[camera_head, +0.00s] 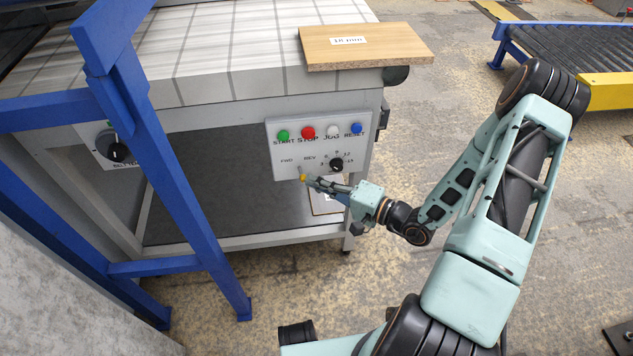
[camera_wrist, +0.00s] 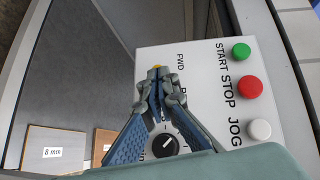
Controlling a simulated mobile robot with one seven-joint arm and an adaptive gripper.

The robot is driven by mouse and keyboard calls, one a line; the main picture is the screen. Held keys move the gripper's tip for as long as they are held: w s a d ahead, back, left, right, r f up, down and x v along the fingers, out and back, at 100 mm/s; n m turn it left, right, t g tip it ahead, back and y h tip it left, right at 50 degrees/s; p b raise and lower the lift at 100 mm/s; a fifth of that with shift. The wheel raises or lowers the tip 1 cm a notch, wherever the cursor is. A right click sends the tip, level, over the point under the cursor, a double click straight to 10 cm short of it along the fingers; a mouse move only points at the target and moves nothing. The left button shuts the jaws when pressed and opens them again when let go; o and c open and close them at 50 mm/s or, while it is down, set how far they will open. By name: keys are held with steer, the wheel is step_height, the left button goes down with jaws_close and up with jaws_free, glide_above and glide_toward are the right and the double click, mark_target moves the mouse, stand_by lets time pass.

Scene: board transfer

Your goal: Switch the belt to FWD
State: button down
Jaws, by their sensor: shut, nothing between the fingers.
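The white control panel (camera_head: 277,143) is on the front of the bench, with FWD and REV labels below its row of buttons. A small yellow piece (camera_head: 303,178), apparently the tip of the belt switch, shows below those labels, right at my fingertips. It also shows in the wrist view (camera_wrist: 157,66) just past the fingertips. My gripper (camera_head: 309,181) is shut and empty in front of the panel; its fingers (camera_wrist: 156,74) cover part of the REV label. The rest of the switch is hidden, so I cannot tell which way it is set, nor whether my fingers touch it.
Green (camera_head: 283,135), red (camera_head: 308,132), white (camera_head: 333,131) and blue (camera_head: 356,128) buttons line the panel's top. A black knob (camera_head: 336,164) sits close to my fingers. A wooden board (camera_head: 400,45) lies on the bench top. A blue frame (camera_head: 165,150) stands at left.

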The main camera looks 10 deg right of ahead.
steer(key=shift+s+a+b, duration=0.2)
steer(key=shift+a+b, duration=0.05)
steer(key=shift+a, duration=0.25)
steer(key=shift+s+a+b, duration=0.15)
steer(key=shift+a+b, duration=0.05)
steer(key=shift+a, duration=0.25)
stand_by(0.6)
steer(key=shift+s+d, duration=0.1)
